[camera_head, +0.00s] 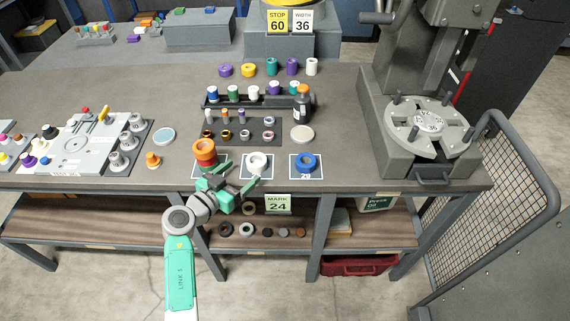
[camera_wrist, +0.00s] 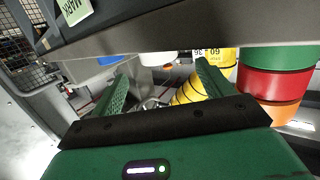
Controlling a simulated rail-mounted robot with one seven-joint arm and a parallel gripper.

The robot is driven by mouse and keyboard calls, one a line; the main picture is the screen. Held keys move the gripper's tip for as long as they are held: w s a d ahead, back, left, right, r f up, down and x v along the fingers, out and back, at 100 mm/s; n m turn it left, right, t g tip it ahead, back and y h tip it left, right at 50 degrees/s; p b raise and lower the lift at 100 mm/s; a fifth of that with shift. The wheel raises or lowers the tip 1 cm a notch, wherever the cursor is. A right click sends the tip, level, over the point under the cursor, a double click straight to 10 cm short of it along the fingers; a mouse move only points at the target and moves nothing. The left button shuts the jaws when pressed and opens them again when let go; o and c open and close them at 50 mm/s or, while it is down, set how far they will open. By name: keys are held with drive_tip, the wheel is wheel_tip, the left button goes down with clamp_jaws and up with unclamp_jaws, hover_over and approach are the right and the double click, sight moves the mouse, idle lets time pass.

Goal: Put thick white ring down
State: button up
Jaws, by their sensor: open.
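The thick white ring (camera_head: 257,162) lies on the middle white-bordered mat (camera_head: 247,174) at the bench's front edge. My gripper (camera_head: 238,175) is just in front and to the left of it, with its green fingers apart and nothing visibly held. In the wrist view, which looks upside down, the white ring (camera_wrist: 156,59) shows between and beyond the open fingertips (camera_wrist: 165,74). Its lower part there is cut off by the bench edge.
A stack of coloured rings (camera_head: 205,151), orange on top, stands close left of my gripper; it also shows in the wrist view (camera_wrist: 272,84). A blue ring (camera_head: 303,161) lies on the mat to the right. Small spools and a dark bottle (camera_head: 302,104) stand behind.

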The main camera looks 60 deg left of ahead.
sight(250, 167)
drive_tip(key=x, duration=0.2)
drive_tip(key=shift+w+a+f, duration=0.1)
drive_tip(key=shift+w+a, duration=0.15)
drive_tip(key=x, duration=0.1)
drive_tip(key=b+x, duration=0.1)
drive_tip(key=x, duration=0.3)
drive_tip(key=shift+w+d+f+b, duration=0.1)
drive_tip(key=shift+d+f+b, duration=0.05)
drive_tip(key=shift+f+b, duration=0.15)
drive_tip(key=c, duration=1.3)
drive_tip(key=shift+d+r+p, duration=0.2)
drive_tip(key=shift+r+p, duration=0.55)
drive_tip(key=shift+r, duration=1.25)
drive_tip(key=s+d, duration=0.3)
drive_tip(key=d, duration=0.1)
drive_tip(key=s+d+p, duration=0.1)
drive_tip(key=s+d, duration=0.2)
drive_tip(key=s, duration=0.1)
drive_tip(key=s+d+r+p, duration=0.1)
drive_tip(key=s+d, duration=0.2)
drive_tip(key=d, duration=0.1)
drive_tip(key=shift+s+d+r, duration=0.1)
drive_tip(key=shift+s+d, duration=0.25)
drive_tip(key=shift+d, duration=0.05)
